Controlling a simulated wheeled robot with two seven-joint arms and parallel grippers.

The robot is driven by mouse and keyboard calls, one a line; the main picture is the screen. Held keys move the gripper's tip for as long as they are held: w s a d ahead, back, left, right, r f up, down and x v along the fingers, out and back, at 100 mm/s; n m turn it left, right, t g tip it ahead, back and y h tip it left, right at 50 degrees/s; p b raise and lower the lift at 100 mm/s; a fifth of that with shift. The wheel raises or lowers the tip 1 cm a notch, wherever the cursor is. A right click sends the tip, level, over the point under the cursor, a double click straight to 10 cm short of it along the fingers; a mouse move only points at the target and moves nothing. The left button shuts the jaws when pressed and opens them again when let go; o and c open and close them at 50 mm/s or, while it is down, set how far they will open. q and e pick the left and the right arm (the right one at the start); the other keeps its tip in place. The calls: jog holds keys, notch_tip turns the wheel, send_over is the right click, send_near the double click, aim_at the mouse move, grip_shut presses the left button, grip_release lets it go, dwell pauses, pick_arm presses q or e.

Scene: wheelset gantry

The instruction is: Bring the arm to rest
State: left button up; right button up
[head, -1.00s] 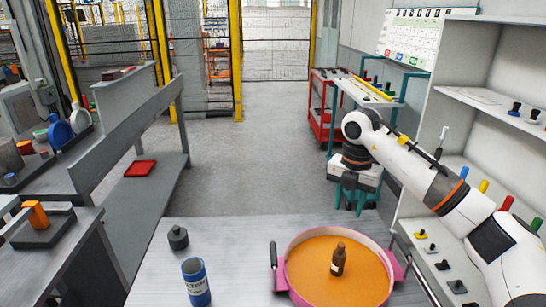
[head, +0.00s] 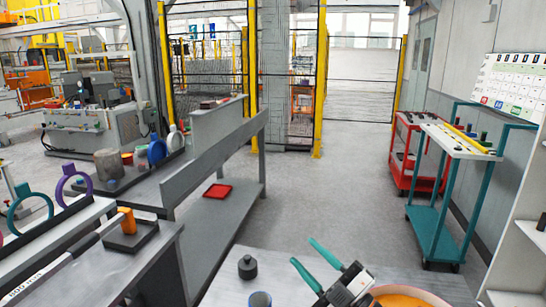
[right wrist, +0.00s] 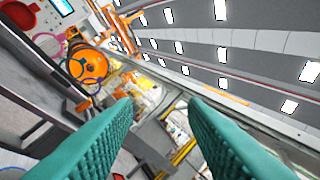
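My right gripper (head: 302,251) shows at the bottom centre of the head view, with two teal fingers spread apart and nothing between them. It points up and to the left, and appears just in front of or above the grey table (head: 228,281). In the right wrist view the ridged teal fingers of the right gripper (right wrist: 160,104) are also wide apart and empty, with the ceiling and distant equipment beyond them. Most of my right arm is out of the head view. My left gripper is in neither view.
A dark weight (head: 247,268) and a blue can (head: 260,299) stand left of the gripper. An orange-filled round pan (head: 405,297) is to its right, partly cut off. A teal cart (head: 433,225) and red cart (head: 410,160) stand behind right. The middle floor is clear.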

jog(key=s+d+f+m+g+h, duration=0.1)
jog(key=s+d+f+m+h, duration=0.2)
jog(key=d+f+m+h, duration=0.5)
jog(key=s+d+f+m+h, duration=0.3)
jog(key=d+f+m+h, duration=0.2)
jog(key=f+m+h, duration=0.4)
jog(key=s+f+g, duration=0.1)
jog(key=s+f, duration=0.1)
jog(key=s+d+f+g, duration=0.1)
jog(key=s+f+g, duration=0.1)
jog(key=s, duration=0.1)
jog(key=s+f+g, duration=0.2)
jog(key=f, duration=0.1)
jog(key=shift+s+d+m, duration=0.15)
jog(key=shift+s+m, duration=0.2)
jog(key=shift+m, duration=0.05)
jog(key=s+f+g, duration=0.3)
jog(key=s, duration=0.4)
jog(key=s+f+g, duration=0.3)
jog(key=s, duration=0.4)
notch_tip(320, 180, down, 24)
jog(key=a+g, duration=0.1)
jog(key=s+d+f+g, duration=0.1)
jog(key=s+d+f, duration=0.2)
jog(key=s+f, duration=1.4)
jog(key=shift+f+n+g+y, duration=0.15)
jog(key=shift+n+g+y, duration=0.15)
jog(key=shift+g, duration=0.1)
